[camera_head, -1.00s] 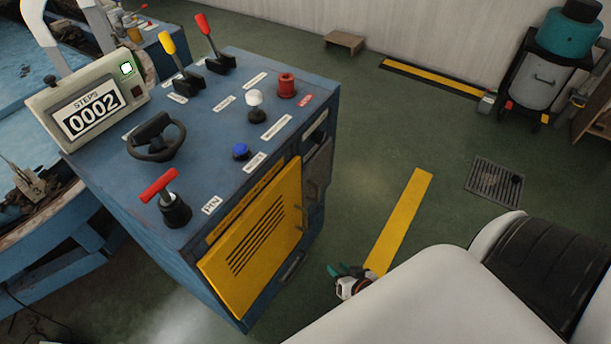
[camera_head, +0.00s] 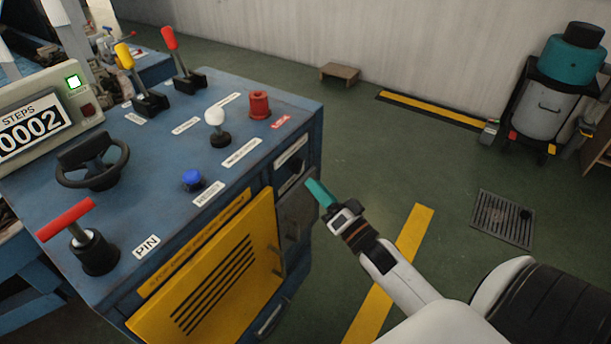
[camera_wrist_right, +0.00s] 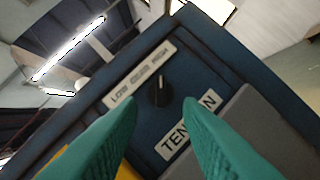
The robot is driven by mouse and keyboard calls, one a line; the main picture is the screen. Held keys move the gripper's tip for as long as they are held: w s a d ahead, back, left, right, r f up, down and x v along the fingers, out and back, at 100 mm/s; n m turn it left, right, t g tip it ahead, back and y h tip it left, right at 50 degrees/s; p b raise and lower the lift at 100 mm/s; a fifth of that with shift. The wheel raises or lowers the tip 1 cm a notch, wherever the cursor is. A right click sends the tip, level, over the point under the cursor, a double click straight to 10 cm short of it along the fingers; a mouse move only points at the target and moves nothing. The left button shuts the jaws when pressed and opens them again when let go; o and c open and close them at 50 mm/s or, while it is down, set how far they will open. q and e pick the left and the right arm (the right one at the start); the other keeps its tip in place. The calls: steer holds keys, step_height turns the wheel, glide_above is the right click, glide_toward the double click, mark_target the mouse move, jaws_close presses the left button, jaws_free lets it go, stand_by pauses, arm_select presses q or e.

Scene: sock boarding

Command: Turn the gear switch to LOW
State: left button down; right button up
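The gear switch (camera_wrist_right: 159,91) is a small black knob with a pale pointer mark, on a dark blue panel under the LOW GEAR HIGH label (camera_wrist_right: 141,75). Its pointer faces up in the right wrist view, leaning toward the HIGH end of the label. In the head view the label (camera_head: 291,151) sits on the console's right side; the knob there is too small to read. My right gripper (camera_head: 319,193) is just right of that side panel. In the right wrist view its teal fingers (camera_wrist_right: 152,135) are apart, empty, in front of the knob. My left gripper is not in view.
The blue console (camera_head: 150,215) carries a black handwheel (camera_head: 92,163), levers, buttons and a red T-handle (camera_head: 66,219). A yellow vented door (camera_head: 215,275) is below. A TENSION label (camera_wrist_right: 188,124) is beside the knob.

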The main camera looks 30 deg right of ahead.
mark_target(296, 165)
steer(key=x, duration=0.5)
jaws_close()
